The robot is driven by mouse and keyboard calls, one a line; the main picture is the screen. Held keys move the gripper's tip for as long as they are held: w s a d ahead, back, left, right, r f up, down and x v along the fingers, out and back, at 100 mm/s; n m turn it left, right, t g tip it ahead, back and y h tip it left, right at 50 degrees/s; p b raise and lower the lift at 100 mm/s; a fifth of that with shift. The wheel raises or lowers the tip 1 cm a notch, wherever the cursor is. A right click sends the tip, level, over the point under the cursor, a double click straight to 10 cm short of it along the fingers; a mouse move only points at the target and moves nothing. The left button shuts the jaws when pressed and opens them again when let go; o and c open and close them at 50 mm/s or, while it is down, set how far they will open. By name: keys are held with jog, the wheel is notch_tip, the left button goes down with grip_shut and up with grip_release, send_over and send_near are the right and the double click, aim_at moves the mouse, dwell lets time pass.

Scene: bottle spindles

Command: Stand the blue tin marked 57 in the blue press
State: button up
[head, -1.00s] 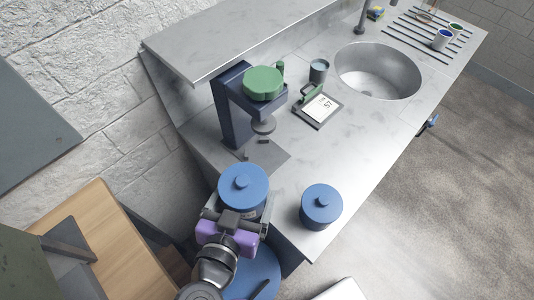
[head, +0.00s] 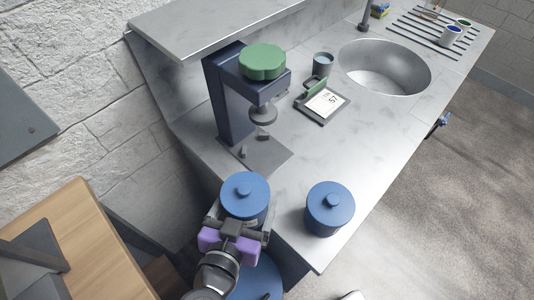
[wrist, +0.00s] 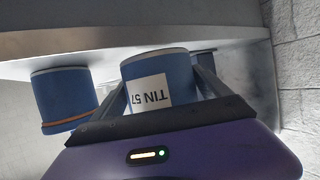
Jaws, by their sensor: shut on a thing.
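The blue tin marked 57 (head: 245,197), with a lid and round knob, is between my gripper's fingers (head: 238,222) near the counter's near-left end. In the wrist view its white label reads TIN 57 (wrist: 149,92), upside down, and both fingers (wrist: 163,95) flank it. My gripper is shut on it. I cannot tell whether the tin touches the counter. The dark blue press (head: 228,100), with a green lobed top (head: 262,62), stands beyond the tin. Its round pressing head hangs above a grey base plate (head: 268,157), which holds no tin.
A second blue tin (head: 330,210) stands to the right near the counter edge; the wrist view shows its orange band (wrist: 70,122). A shelf (head: 205,30) overhangs behind the press.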

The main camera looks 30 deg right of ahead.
jog(key=p, duration=0.3)
send_over(267, 156)
jog(key=s+a, duration=0.3)
jog(key=shift+w+d+r, duration=0.1)
jog(key=shift+d+r, duration=0.1)
jog(key=shift+d, duration=0.05)
jog(key=w+d, duration=0.2)
jog(key=w, duration=0.1)
jog(key=shift+d+p, duration=0.4)
jog(key=shift+s+a+f, duration=0.1)
jog(key=shift+a+f, duration=0.05)
jog(key=shift+f, duration=0.7)
jog(key=shift+f, duration=0.15)
jog(key=o, duration=1.7)
